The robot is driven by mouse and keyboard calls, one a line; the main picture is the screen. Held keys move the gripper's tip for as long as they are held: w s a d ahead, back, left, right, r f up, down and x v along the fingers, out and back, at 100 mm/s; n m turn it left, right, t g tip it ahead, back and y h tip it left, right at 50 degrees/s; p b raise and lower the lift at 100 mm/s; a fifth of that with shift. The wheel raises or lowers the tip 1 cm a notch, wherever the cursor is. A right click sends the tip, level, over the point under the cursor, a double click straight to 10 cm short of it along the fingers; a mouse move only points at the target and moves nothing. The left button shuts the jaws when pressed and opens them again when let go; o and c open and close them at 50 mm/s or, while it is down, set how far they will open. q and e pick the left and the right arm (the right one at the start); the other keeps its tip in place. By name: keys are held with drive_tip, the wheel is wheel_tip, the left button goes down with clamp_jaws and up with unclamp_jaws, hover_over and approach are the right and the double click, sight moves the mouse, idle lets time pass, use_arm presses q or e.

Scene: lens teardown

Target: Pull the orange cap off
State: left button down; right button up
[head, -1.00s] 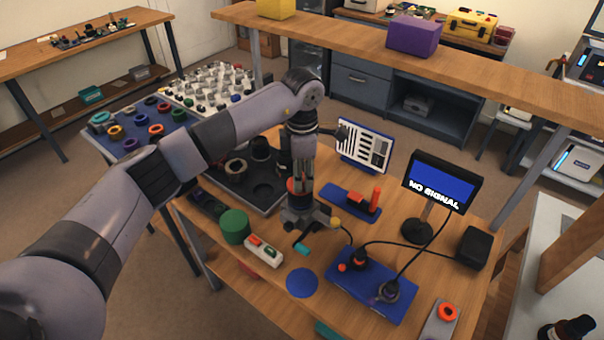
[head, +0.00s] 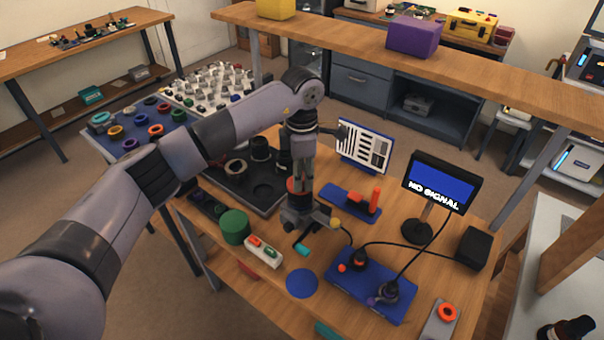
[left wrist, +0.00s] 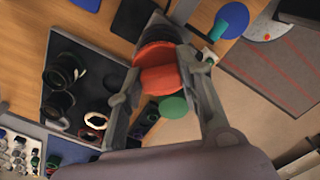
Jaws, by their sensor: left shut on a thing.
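The orange cap (head: 295,185) sits at the top of a dark upright body (head: 297,215) on the wooden bench. My left gripper (head: 300,182) comes down on it from above. In the left wrist view the cap (left wrist: 158,72) lies between the two grey fingers, and the gripper is shut on it. The cap and the dark body under it look in line; I cannot tell if there is a gap between them. The fingers partly hide the cap in the head view. My right gripper is not in view.
A dark tray with rings (head: 262,203) lies behind to the left. A green cylinder (head: 235,226) and a white box with buttons (head: 263,251) stand close by. A blue stand with an orange post (head: 375,200), a blue cabled plate (head: 372,286) and a monitor (head: 441,182) are to the right.

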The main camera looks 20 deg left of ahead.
use_arm(q)
drive_tip(key=shift+r+p, duration=0.3)
drive_tip(key=shift+r, duration=0.5)
idle(0.4)
drive_tip(key=shift+r+p, duration=1.05)
drive_tip(key=shift+r, duration=1)
